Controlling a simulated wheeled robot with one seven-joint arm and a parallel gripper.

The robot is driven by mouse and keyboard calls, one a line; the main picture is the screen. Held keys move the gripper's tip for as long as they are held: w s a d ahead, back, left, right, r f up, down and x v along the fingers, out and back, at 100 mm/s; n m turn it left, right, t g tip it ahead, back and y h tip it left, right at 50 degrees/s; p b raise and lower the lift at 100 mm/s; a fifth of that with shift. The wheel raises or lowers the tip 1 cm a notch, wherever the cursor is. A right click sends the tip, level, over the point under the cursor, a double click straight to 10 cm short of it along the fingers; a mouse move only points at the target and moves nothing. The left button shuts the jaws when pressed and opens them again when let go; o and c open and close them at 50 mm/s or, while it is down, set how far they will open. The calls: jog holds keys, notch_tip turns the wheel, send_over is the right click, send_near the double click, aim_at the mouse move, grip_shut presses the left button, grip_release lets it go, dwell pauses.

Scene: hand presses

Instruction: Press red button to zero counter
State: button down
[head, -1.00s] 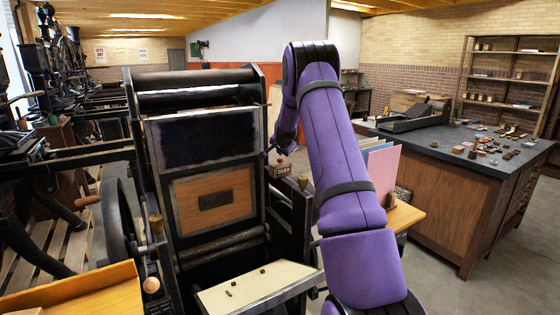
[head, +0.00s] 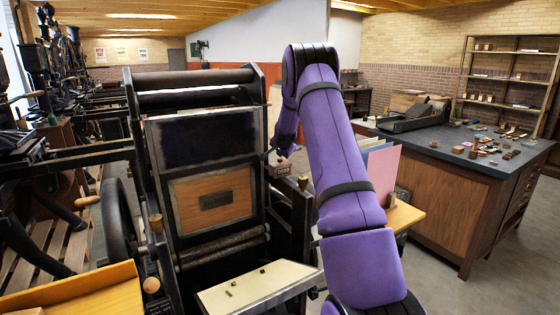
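The counter (head: 282,171) is a small box with a pale number strip on its front. It sits at the right side of the hand press, just right of the upright frame. A small reddish spot (head: 282,158) on its top looks like the red button, but it is tiny and partly covered. My purple arm reaches over from the right, and its wrist comes down just above the counter. A dark tip of my gripper (head: 269,153) shows at the counter's upper left, very close to it. I cannot tell whether it touches. The fingers are too small and hidden to read.
The hand press (head: 205,125) fills the left middle, with a flywheel at its left. A pale feed board (head: 258,286) juts out in front. Coloured sheets (head: 384,170) stand right of my arm. A dark-topped counter desk (head: 420,145) with small items stands at the right.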

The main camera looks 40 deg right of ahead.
jog(key=shift+f, duration=0.6)
dwell(0.6)
dwell(0.3)
jog(key=shift+r, duration=1)
jog(key=shift+r, duration=0.15)
jog(key=shift+r, duration=2.35)
